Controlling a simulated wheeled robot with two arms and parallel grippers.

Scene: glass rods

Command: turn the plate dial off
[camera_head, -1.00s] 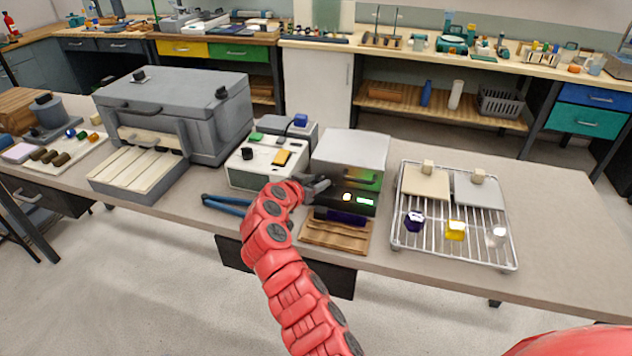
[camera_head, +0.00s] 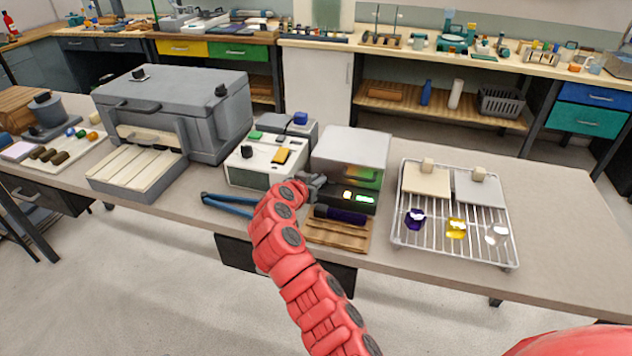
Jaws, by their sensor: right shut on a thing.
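The plate is a grey box (camera_head: 352,145) with a dark front panel (camera_head: 338,198) near the middle of the bench. The panel shows a small pale yellow light and a lit green display (camera_head: 365,198). My right gripper (camera_head: 317,184) is at the left part of this panel. It is shut on what seems to be the plate dial, which the fingers hide, so its setting cannot be read. My left gripper is not in view.
A dark purple rod (camera_head: 341,215) lies on a wooden board (camera_head: 325,236) just in front of the plate. A wire rack (camera_head: 460,250) stands to the right. A white control box (camera_head: 250,176) and blue-handled tongs (camera_head: 228,200) are to the left.

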